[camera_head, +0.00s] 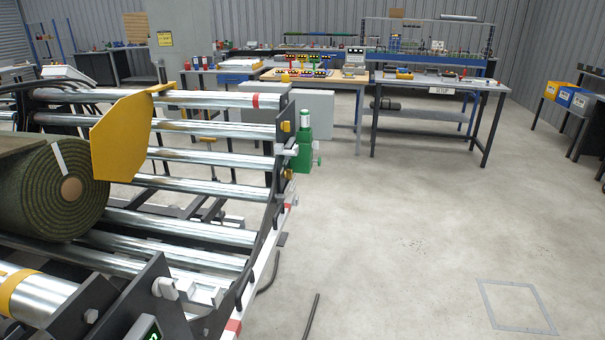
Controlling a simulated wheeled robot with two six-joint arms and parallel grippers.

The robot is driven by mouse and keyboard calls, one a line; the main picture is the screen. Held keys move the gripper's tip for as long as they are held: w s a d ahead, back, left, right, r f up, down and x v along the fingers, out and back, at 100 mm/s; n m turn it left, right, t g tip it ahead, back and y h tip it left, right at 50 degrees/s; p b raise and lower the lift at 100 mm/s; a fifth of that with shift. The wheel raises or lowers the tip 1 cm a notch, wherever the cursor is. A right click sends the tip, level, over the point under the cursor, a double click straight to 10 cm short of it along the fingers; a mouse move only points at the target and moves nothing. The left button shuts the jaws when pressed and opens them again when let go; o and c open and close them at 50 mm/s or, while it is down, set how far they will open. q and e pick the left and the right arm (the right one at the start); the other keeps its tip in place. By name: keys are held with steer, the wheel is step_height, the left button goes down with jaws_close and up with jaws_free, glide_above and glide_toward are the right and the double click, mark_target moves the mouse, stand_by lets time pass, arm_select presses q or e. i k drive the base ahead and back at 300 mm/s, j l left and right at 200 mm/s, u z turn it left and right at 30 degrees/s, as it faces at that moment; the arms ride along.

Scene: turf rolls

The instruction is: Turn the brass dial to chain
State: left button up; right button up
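A small brass-coloured round part (288,174) sits low on the dark end plate of the roller machine, below a green housing (303,152). It may be the brass dial, but it is too small to read any marking or setting. A yellow knob (286,127) sits higher on the same end plate. Neither of my grippers is in view.
A turf roll (52,187) lies on the steel rollers (180,232) at left, beside a yellow plate (121,137). A dark rod (311,318) lies on the floor. Workbenches (437,82) stand at the back. The floor at right is clear, with a marked rectangle (517,306).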

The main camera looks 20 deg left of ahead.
mark_target(289, 174)
steer(key=i+u, duration=0.3)
steer(key=u, duration=0.3)
steer(key=i+l+z, duration=0.1)
steer(key=i+l, duration=0.35)
steer(key=i, duration=0.15)
